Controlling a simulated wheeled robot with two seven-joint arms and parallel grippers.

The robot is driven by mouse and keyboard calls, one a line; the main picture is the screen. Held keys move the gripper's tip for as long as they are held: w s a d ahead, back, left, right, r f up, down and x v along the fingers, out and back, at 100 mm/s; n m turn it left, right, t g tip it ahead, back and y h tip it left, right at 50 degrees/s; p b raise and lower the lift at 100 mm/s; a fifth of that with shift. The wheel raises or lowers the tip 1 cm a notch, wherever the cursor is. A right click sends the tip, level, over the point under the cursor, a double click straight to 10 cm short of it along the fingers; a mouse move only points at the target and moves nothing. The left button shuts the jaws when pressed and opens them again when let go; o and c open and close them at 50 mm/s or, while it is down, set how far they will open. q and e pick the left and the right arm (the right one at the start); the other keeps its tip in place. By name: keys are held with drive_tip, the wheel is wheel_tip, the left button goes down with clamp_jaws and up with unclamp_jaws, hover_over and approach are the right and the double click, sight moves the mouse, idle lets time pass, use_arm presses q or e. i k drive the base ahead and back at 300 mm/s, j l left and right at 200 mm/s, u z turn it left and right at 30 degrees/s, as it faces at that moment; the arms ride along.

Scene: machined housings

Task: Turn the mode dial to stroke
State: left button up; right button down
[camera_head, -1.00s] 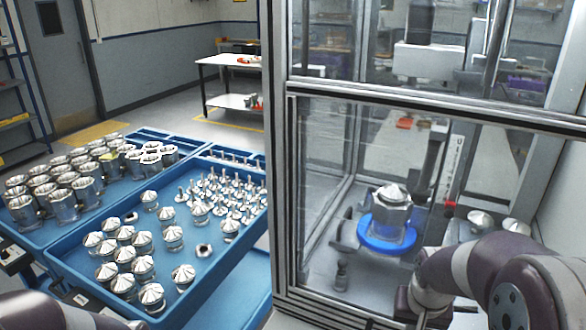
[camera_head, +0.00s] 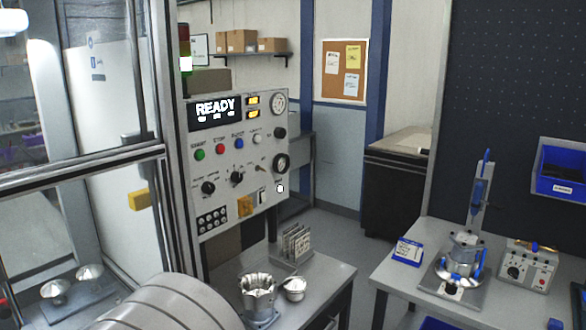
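A control panel (camera_head: 236,150) with a lit READY display (camera_head: 215,110) stands left of centre in the head view. It carries a black rotary knob (camera_head: 208,187) at lower left and a second black knob (camera_head: 237,178) at its middle. A small tester box (camera_head: 526,268) on the right bench has a black dial (camera_head: 513,272). The labels are too small to read, so I cannot tell which one is the mode dial or where it points. Neither gripper is in view; one of my arm links fills the bottom left.
A metal table (camera_head: 318,275) below the panel holds a machined housing (camera_head: 258,296), a small cup-like part (camera_head: 295,290) and a rack of plates (camera_head: 293,243). A glazed enclosure with a metal frame (camera_head: 170,130) borders the panel on the left. A press fixture (camera_head: 462,262) stands on the right bench.

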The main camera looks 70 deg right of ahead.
sight(208, 188)
drive_tip(key=z, duration=2.05)
